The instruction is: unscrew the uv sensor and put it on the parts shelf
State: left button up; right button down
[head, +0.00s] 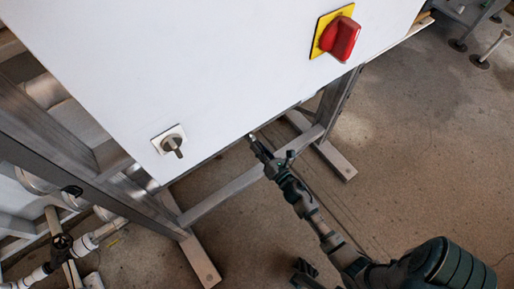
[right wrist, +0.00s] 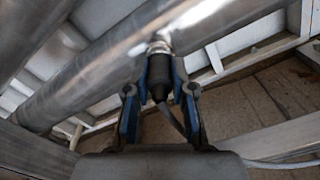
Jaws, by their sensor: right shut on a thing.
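The UV sensor (right wrist: 160,72) is a black cylinder with a cable running from its lower end. In the right wrist view it stands upright at a metal fitting on the underside of a large metal pipe (right wrist: 100,70). My right gripper (right wrist: 158,80) is shut on the sensor, with a blue-padded finger on each side. In the head view my right gripper (head: 256,143) reaches under the lower edge of the white cabinet, and the sensor is hidden there. I do not see the parts shelf.
The white cabinet (head: 210,75) with a red rotary switch (head: 341,37) and a small key switch (head: 172,145) stands over my gripper. Metal frame legs (head: 335,160) stand close around the arm. Pipes with a valve (head: 62,243) are at lower left.

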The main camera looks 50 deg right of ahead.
jog(key=shift+f+n, duration=0.15)
jog(key=shift+n, duration=0.25)
jog(key=n, duration=0.5)
jog(key=shift+s, duration=0.1)
jog(key=v, duration=0.9)
jog(key=shift+s+a, duration=0.15)
jog(key=shift+s, duration=0.2)
dwell(0.6)
dwell(0.6)
